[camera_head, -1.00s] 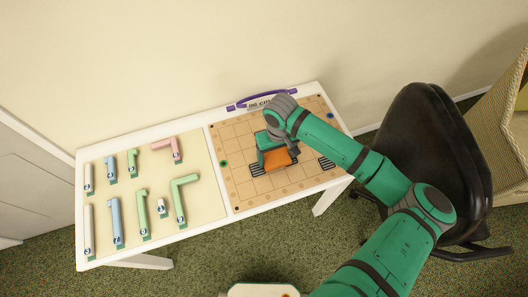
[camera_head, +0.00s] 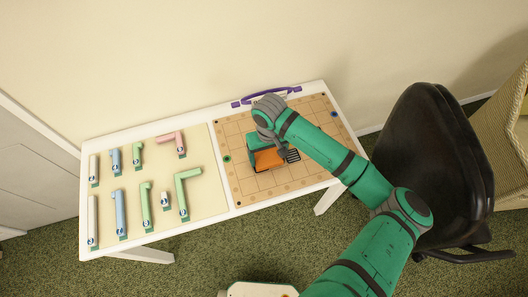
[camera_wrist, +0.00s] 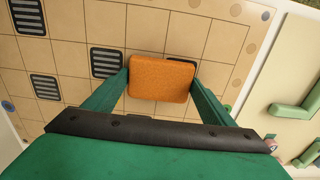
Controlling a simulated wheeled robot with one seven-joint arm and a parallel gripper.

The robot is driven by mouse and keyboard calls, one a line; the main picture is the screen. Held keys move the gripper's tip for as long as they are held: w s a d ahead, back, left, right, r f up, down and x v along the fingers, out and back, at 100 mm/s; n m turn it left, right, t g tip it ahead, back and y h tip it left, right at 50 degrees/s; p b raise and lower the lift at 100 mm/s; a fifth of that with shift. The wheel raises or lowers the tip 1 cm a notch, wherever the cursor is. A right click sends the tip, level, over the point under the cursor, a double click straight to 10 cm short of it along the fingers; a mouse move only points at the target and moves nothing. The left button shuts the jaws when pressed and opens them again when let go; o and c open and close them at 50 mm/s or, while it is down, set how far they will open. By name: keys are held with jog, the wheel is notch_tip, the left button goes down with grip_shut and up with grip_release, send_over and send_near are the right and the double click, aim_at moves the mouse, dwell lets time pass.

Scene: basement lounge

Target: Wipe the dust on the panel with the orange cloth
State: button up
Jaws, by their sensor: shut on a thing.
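The orange cloth (camera_wrist: 161,79) is a block-like pad between the two green fingers of my gripper (camera_wrist: 160,84), which is shut on it. The cloth also shows in the head view (camera_head: 268,160), under my gripper (camera_head: 266,150). The panel (camera_head: 250,190) is a tan gridded board on the right half of the white table. The cloth is over the panel's middle; I cannot tell whether it touches. Dark striped patches (camera_wrist: 105,62) show on the panel in the wrist view, one partly hidden beside the cloth. I cannot make out any dust clearly.
Several labelled pastel pieces (camera_head: 145,205) lie on the table's left half. A purple handle-like item (camera_head: 266,95) lies at the panel's back edge. A black chair (camera_head: 435,150) stands close right of my arm. A wall runs behind the table.

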jog(key=shift+s+a, duration=0.3)
jog(key=shift+a, duration=0.6)
jog(key=shift+a+r, duration=0.15)
jog(key=shift+r, duration=0.05)
jog(key=shift+s+r, duration=0.1)
jog(key=shift+r, duration=0.8)
jog(key=shift+d+r, duration=0.2)
jog(key=shift+r, duration=0.5)
jog(key=shift+a+r, duration=0.1)
jog(key=shift+r, duration=2.25)
jog(key=shift+a, duration=0.1)
